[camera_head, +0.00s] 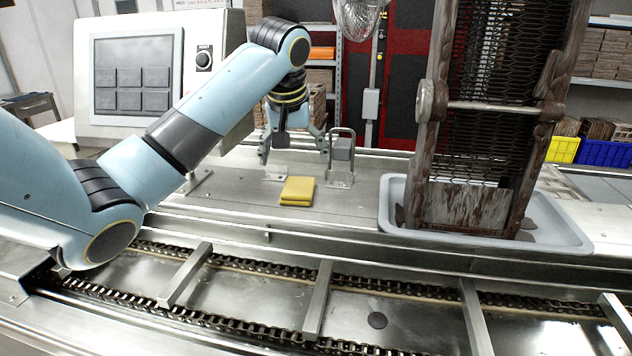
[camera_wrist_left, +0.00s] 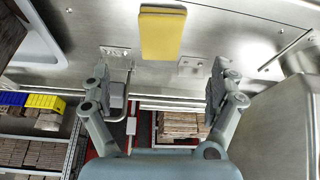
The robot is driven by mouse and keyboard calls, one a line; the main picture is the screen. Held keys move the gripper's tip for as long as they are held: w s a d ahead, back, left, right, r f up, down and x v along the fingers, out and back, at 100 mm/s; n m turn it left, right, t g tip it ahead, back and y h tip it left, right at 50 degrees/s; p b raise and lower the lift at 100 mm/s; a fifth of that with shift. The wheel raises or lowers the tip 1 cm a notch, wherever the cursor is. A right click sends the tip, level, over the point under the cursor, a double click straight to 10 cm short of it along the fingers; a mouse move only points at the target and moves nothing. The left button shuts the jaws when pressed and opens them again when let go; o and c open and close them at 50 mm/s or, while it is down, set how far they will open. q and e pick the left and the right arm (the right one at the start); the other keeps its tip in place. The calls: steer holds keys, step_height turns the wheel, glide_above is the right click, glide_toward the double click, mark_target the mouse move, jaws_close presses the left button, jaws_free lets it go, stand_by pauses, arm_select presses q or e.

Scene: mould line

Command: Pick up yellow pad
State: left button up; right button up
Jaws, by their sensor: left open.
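The yellow pad (camera_head: 297,191) lies flat on the steel ledge in the head view, left of the grey tray. In the left wrist view the yellow pad (camera_wrist_left: 162,33) shows at the top middle, beyond the fingertips. My left gripper (camera_head: 293,150) hangs above the ledge behind the pad, its fingers spread and empty. The left wrist view shows the same gripper (camera_wrist_left: 159,85) wide open, with nothing between its fingers. The gripper is apart from the pad. My right gripper is not in view.
A small metal bracket (camera_head: 342,154) stands on the ledge behind the pad. A grey tray (camera_head: 391,206) with a brown-stained mesh frame (camera_head: 490,110) stands to the right. A control panel box (camera_head: 216,40) is at the back left. A chain conveyor (camera_head: 240,290) runs along the front.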

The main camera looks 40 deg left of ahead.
arm_select(q)
glide_above(297, 187)
steer(key=s+d, duration=0.1)
steer(key=s, duration=0.1)
step_height(297, 187, down, 4)
steer(key=shift+w+d+f+p, duration=0.1)
steer(key=shift+p, duration=0.25)
steer(key=x, duration=0.2)
steer(key=p+x, duration=0.1)
steer(key=x, duration=0.1)
steer(key=shift+w+p, duration=0.3)
steer(key=shift+w+a+f, duration=0.15)
steer(key=shift+a+f, duration=0.05)
steer(key=shift+f, duration=0.35)
steer(key=shift+f, duration=0.2)
steer(key=shift+s, duration=0.25)
steer(key=c, duration=1.1)
steer(key=shift+c, duration=0.8)
steer(key=shift+d, duration=0.15)
